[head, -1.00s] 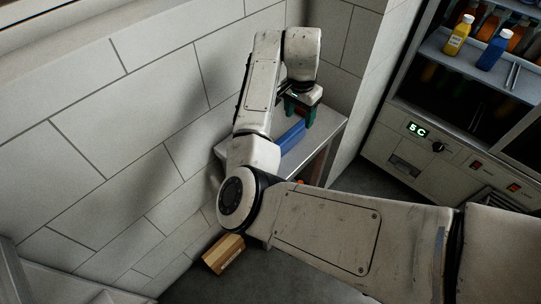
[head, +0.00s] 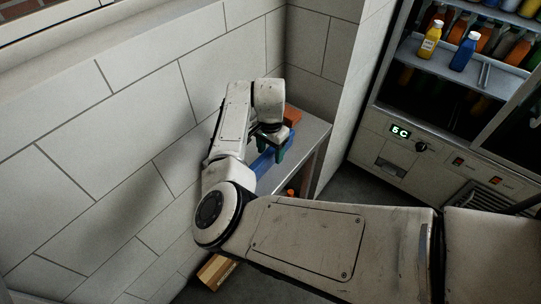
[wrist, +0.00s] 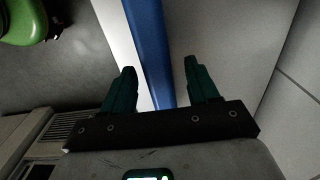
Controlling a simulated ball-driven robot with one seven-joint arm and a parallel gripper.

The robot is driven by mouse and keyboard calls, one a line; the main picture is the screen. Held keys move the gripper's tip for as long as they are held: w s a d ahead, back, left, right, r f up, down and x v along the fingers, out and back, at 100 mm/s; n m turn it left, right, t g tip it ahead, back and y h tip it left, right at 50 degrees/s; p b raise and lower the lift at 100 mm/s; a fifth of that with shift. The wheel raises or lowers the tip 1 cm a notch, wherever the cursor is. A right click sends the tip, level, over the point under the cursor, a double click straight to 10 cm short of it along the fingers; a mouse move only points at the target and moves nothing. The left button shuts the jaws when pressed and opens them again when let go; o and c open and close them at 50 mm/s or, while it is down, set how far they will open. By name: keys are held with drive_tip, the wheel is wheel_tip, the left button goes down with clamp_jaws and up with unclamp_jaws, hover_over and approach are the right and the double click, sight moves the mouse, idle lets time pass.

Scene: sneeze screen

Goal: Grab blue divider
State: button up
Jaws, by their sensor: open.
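The blue divider (head: 265,162) is a long blue bar lying on the grey table (head: 313,134) in the corner. My arm hides part of it in the head view. In the wrist view the blue divider (wrist: 151,48) runs from the top edge down between my two fingers. My gripper (head: 274,153) has green fingers and is over the divider, pointing down. In the wrist view my gripper (wrist: 161,68) is open, with one finger on each side of the divider and a visible gap to each. I cannot tell how far above the table the fingertips are.
A reddish-brown block (head: 292,115) sits on the table behind my gripper. A cardboard box (head: 216,271) is on the floor below. A tiled wall (head: 140,130) stands close on the left. A fridge with bottles (head: 429,40) is on the right. A green object (wrist: 22,20) shows in the wrist view.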

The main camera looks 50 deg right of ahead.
drive_tip(key=shift+f, duration=0.9)
clamp_jaws()
drive_tip(key=shift+r, duration=0.1)
drive_tip(key=shift+r, duration=0.55)
drive_tip(key=s+r, duration=1.1)
drive_tip(key=s, duration=0.3)
drive_tip(key=shift+d+r, duration=0.25)
drive_tip(key=shift+r, duration=0.15)
